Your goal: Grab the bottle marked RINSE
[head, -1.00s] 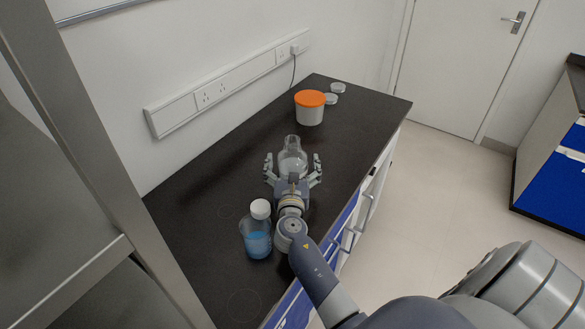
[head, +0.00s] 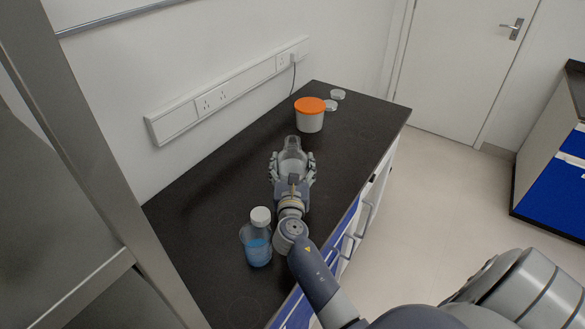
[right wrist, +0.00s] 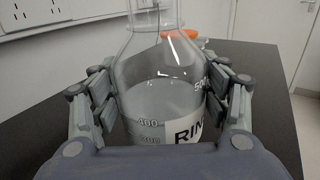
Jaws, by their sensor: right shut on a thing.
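The RINSE bottle (head: 292,160) is a clear glass bottle with a narrow neck, upright on the black bench. In the right wrist view the right gripper (right wrist: 163,100) has one finger set on each side of the glass. My left gripper is not in view.
A white-capped bottle of blue liquid (head: 257,240) stands close to the left of my right wrist. A white tub with an orange lid (head: 309,112) and small clear dishes (head: 337,95) stand farther back. The black bench (head: 220,180) is bare left of the gripper.

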